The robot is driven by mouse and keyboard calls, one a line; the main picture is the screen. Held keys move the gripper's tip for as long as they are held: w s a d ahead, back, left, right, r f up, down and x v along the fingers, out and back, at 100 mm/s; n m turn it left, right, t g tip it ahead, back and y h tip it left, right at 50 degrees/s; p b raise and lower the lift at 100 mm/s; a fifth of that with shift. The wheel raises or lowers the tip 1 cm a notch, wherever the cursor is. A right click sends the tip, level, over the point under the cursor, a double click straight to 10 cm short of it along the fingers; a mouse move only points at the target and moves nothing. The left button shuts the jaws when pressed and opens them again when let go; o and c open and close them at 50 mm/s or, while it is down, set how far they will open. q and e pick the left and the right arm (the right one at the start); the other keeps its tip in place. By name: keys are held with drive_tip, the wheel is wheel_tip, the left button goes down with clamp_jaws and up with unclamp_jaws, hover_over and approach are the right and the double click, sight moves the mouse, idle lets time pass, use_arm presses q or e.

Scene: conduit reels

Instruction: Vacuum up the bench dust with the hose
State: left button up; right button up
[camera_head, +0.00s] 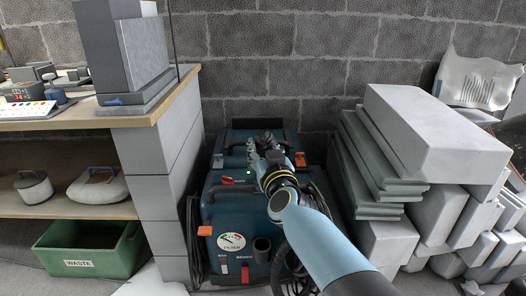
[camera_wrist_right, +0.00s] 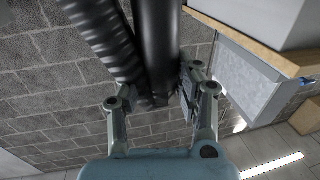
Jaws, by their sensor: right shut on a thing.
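A blue vacuum unit (camera_head: 226,214) with a FILTER dial and a lit green lamp stands on the floor beside the bench. A black ribbed hose (camera_head: 325,212) runs along its right side. My right gripper (camera_head: 262,150) is over the top of the unit. In the right wrist view its fingers (camera_wrist_right: 160,98) are shut on a smooth black tube (camera_wrist_right: 160,40), with the ribbed hose (camera_wrist_right: 108,35) beside it. The wooden bench top (camera_head: 82,118) is at the left. I cannot make out dust on it. My left gripper is out of view.
Grey blocks (camera_head: 125,50) stand on the bench's right end. A green waste bin (camera_head: 85,250) is under the shelf. Stacked pale slabs (camera_head: 425,130) crowd the right side. A block wall (camera_head: 310,60) closes the back.

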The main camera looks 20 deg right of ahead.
drive_tip(key=shift+r+p, duration=1.2)
drive_tip(key=shift+r, duration=0.3)
wheel_tip(320, 180, up, 3)
drive_tip(key=p, duration=0.3)
drive_tip(key=shift+r, duration=0.1)
drive_tip(key=shift+r+p, duration=1)
drive_tip(key=shift+p, duration=0.25)
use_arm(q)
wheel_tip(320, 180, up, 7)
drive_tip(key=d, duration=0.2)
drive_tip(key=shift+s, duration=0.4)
